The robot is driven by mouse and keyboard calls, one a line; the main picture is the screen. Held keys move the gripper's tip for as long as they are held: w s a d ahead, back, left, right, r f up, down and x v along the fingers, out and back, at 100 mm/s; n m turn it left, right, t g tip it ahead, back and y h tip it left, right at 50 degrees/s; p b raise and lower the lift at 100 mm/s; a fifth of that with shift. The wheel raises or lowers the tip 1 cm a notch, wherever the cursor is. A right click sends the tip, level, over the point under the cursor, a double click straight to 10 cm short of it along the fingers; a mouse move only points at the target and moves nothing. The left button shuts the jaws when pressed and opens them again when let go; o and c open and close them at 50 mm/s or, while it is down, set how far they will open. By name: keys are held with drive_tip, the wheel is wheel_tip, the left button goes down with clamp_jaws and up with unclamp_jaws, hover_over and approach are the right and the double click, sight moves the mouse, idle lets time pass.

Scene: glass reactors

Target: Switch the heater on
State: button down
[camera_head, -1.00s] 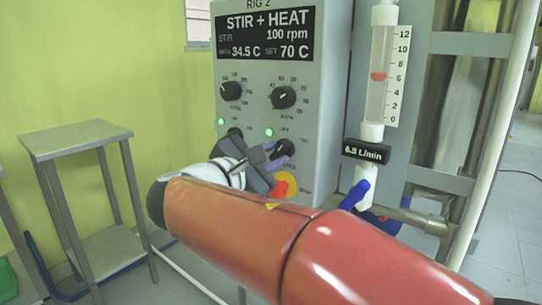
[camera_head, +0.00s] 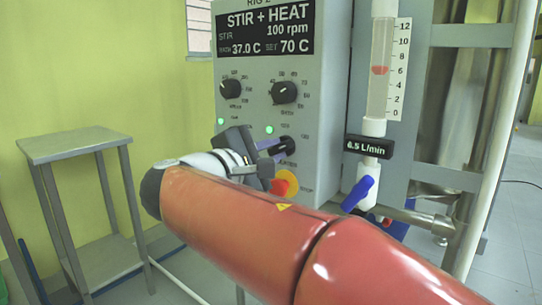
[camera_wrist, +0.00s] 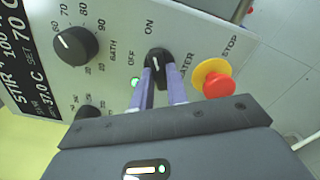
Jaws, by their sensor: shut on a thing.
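The rig's grey control panel (camera_head: 330,140) has a display (camera_head: 265,35) reading STIR + HEAT, 100 rpm, 37.0 C and SET 70 C. The black heater knob (camera_wrist: 158,62) shows in the wrist view between OFF and ON labels, partly covered by my fingers. I cannot tell its exact pointing from its short white mark. A green lamp (camera_wrist: 135,82) beside it is lit. My gripper (camera_wrist: 161,78) is shut on the knob with its two purple fingers. In the head view my gripper (camera_head: 270,148) is at the panel's lower part.
A red stop button on a yellow base (camera_wrist: 213,80) sits close to the heater knob. Two other black knobs (camera_head: 231,89) (camera_head: 284,93) are above. A flow meter (camera_head: 380,70) with a blue-handled valve (camera_head: 357,194) stands at the right. A grey side table (camera_head: 75,145) stands left.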

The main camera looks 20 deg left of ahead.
drive_tip(key=c, duration=1.4)
unclamp_jaws()
drive_tip(key=shift+s, duration=0.1)
drive_tip(key=v, duration=0.7)
drive_tip(key=shift+s+a, duration=0.15)
drive_tip(key=shift+s, duration=0.2)
drive_tip(key=shift+s, duration=0.1)
